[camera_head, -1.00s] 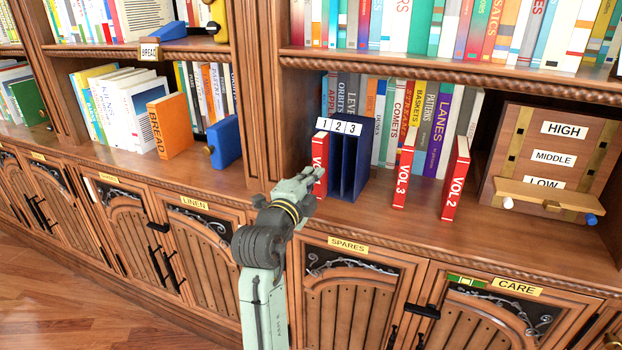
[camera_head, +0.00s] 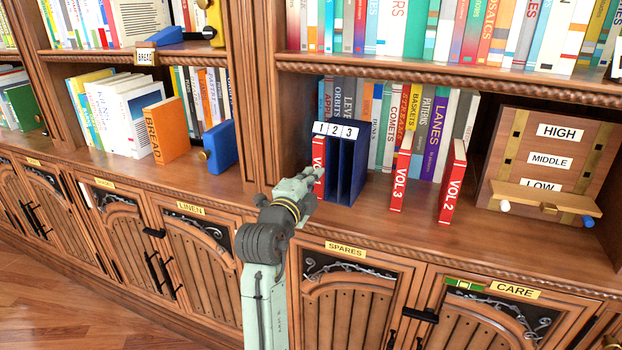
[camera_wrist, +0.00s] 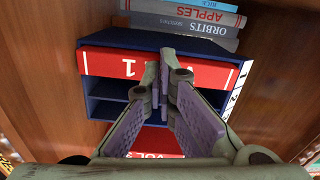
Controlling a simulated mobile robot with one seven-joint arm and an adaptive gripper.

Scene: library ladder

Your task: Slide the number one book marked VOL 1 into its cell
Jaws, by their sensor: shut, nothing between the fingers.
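The red VOL 1 book (camera_head: 319,150) stands upright in the cell marked 1, at the left of the dark blue holder (camera_head: 359,165). In the wrist view its red spine (camera_wrist: 108,64) fills the top cell of the holder (camera_wrist: 98,87) and looks close to the front edge; whether it is fully in, I cannot tell. The other two cells are empty. My gripper (camera_head: 317,172) is shut with nothing in it. In the wrist view its fingertips (camera_wrist: 164,72) are at the book's spine and hide part of the lettering; contact looks likely.
Red books VOL 3 (camera_head: 400,178) and VOL 2 (camera_head: 453,185) stand upright right of the holder. A row of books (camera_head: 425,130) is behind. A wooden panel marked HIGH, MIDDLE, LOW (camera_head: 545,160) is at the right. The wooden upright (camera_head: 252,100) is close on the left.

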